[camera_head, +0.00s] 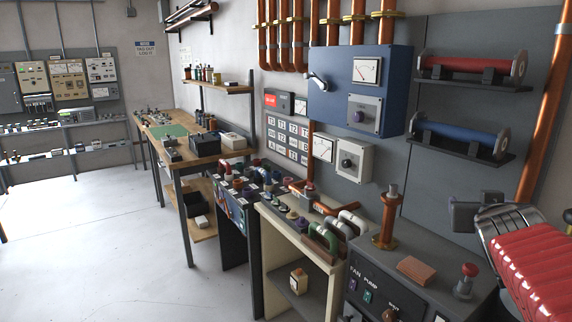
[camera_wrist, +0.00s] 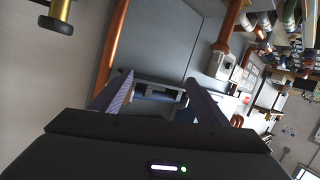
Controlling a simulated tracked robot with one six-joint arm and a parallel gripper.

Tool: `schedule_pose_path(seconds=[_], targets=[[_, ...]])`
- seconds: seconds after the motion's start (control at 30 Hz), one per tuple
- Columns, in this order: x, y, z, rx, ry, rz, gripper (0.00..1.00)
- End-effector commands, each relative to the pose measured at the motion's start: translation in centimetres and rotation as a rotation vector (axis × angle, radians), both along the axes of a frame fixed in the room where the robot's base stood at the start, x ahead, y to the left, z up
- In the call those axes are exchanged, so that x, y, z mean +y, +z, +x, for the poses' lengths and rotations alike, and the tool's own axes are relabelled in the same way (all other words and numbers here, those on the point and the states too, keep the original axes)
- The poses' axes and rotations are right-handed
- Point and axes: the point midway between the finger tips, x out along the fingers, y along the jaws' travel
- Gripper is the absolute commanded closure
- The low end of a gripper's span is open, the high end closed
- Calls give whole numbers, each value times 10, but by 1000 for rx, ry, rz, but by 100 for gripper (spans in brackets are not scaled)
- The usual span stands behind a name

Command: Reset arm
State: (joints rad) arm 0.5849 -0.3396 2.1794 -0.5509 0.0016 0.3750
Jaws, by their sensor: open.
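My gripper (camera_wrist: 159,79) shows in the wrist view. Its two dark fingers stand well apart, with nothing held between them. Beyond the fingers are a grey panel (camera_wrist: 158,40) and a dark shelf-like bracket (camera_wrist: 150,84). The wrist view is strongly tilted, with the rest of the room slanting off to the right. I cannot make out my gripper in the head view.
In the head view, a dark console (camera_head: 345,288) and a red ribbed part (camera_head: 535,270) stand close at the lower right. A blue cabinet (camera_head: 335,105) and copper pipes (camera_head: 541,110) are on the wall. The floor (camera_head: 95,240) at left is clear.

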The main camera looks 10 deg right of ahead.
Motion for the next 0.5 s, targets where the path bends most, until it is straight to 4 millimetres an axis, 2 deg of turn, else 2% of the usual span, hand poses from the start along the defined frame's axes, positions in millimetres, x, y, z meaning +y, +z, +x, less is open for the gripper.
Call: schedule_pose_path(seconds=[0.03,0.27,0.5], targets=[[20,-9,-3,28,14,22,32],[103,-62,-31,207,75,140,32],[195,-122,-82,427,203,255,32]])
